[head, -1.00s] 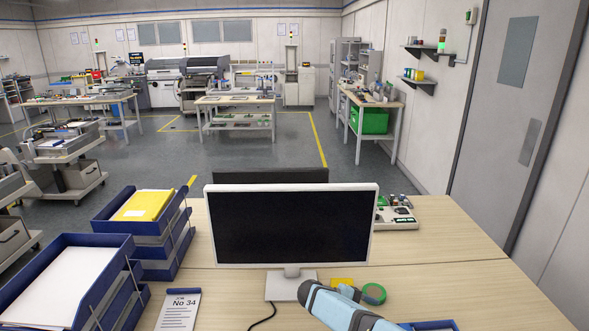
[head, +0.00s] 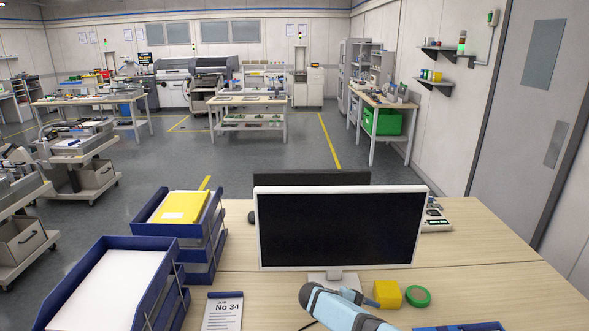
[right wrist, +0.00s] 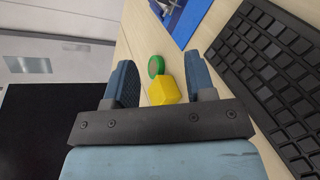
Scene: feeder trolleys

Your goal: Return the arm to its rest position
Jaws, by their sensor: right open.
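My right arm (head: 340,309) reaches in from the bottom of the head view, over the desk in front of the monitor. Its gripper (head: 352,296) is mostly hidden behind the arm there. In the right wrist view the right gripper (right wrist: 160,68) shows two blue fingers spread apart, with nothing held. A yellow block (head: 387,294) and a green ring-shaped roll (head: 418,296) stand on the desk just right of the gripper. In the right wrist view the yellow block (right wrist: 163,90) and green roll (right wrist: 156,66) appear between the fingers, beyond them. My left gripper is not in view.
The monitor (head: 340,230) stands close behind the arm. Blue paper trays (head: 105,285) and a job sheet (head: 222,312) are to the left. A blue tray (head: 460,327) and a keyboard (right wrist: 270,75) lie nearby. The desk's right side (head: 510,285) is bare.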

